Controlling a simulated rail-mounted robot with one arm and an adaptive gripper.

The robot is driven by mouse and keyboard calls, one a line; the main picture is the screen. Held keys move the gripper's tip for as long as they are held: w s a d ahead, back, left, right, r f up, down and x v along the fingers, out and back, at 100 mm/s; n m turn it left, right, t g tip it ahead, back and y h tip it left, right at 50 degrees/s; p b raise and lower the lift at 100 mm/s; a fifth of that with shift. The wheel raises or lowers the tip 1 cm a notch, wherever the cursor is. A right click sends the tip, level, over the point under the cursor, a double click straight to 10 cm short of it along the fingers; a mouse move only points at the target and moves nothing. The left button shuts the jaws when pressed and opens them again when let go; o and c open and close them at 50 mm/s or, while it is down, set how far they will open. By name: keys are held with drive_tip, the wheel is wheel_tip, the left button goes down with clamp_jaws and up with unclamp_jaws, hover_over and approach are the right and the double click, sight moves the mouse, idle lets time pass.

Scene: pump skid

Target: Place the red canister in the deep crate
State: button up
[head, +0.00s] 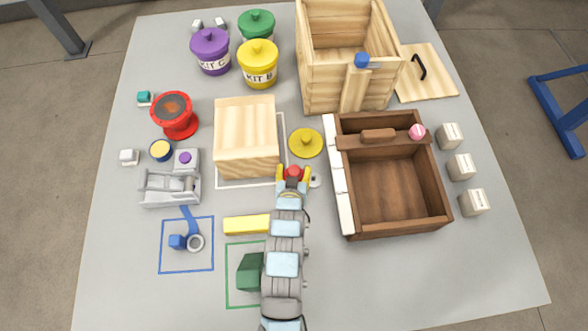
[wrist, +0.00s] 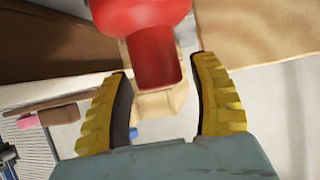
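The red canister (head: 293,173) is small in the head view, at the tip of my arm. In the wrist view it (wrist: 153,30) shows a wide body and a narrower end between the fingers. My gripper (head: 294,178) has its yellow fingers spread on either side of it; in the wrist view the fingers (wrist: 161,68) leave a clear gap on the right, and contact on the left is unclear. The deep crate (head: 318,88) is the tall light-wood box at the back, with a blue-knobbed slat at its front.
A shallow brown crate (head: 400,232) with a white-edged left side stands right of my gripper. A light-wood block (head: 246,130) is to the left, a yellow lid (head: 306,143) just beyond. A red pot (head: 173,115) and lidded canisters (head: 258,63) stand further left. The front right table is clear.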

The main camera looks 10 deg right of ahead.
drive_tip(key=shift+s+a+r+p, duration=0.15)
drive_tip(key=shift+s+r+p, duration=0.15)
drive_tip(key=shift+s+r, duration=0.15)
drive_tip(key=p+v, duration=0.3)
drive_tip(key=v, duration=0.7)
drive_tip(key=shift+s+p, duration=0.2)
drive_tip(key=shift+p, duration=0.1)
drive_tip(key=shift+o, duration=1.2)
drive_tip(key=shift+s+a+r, duration=0.15)
drive_tip(key=shift+s+r, duration=0.05)
drive_tip(key=shift+s, duration=0.05)
